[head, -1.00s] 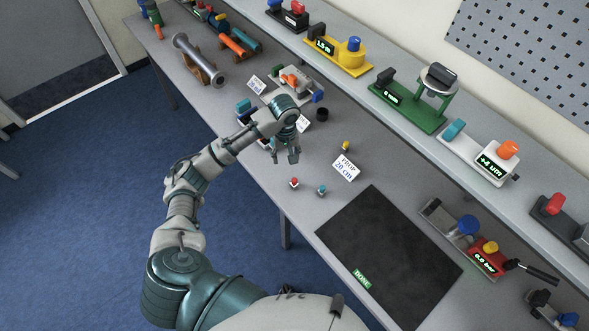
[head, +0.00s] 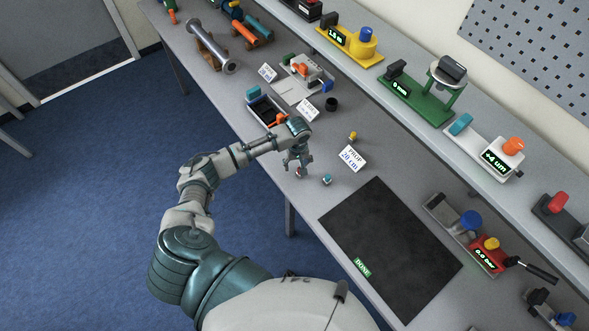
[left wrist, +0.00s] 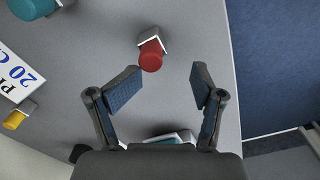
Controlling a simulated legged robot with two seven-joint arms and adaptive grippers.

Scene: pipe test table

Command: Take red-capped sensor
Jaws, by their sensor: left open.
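The red-capped sensor (left wrist: 151,54) lies on the grey table in the left wrist view, a red cap with a pale square base. It sits just ahead of my left gripper's fingertips, near the middle of the gap between them. In the head view the sensor (head: 300,172) is mostly hidden by my left gripper (head: 298,162), which hangs over it. My left gripper (left wrist: 164,82) is open with nothing between its fingers. My right gripper is not in view.
A teal-capped sensor (head: 327,180) stands close by on the right, and a yellow-capped one (head: 353,135) farther back. A card marked 20 cm (head: 352,158) and a black mat (head: 390,250) lie nearby. The table's edge (left wrist: 233,110) is close to the gripper.

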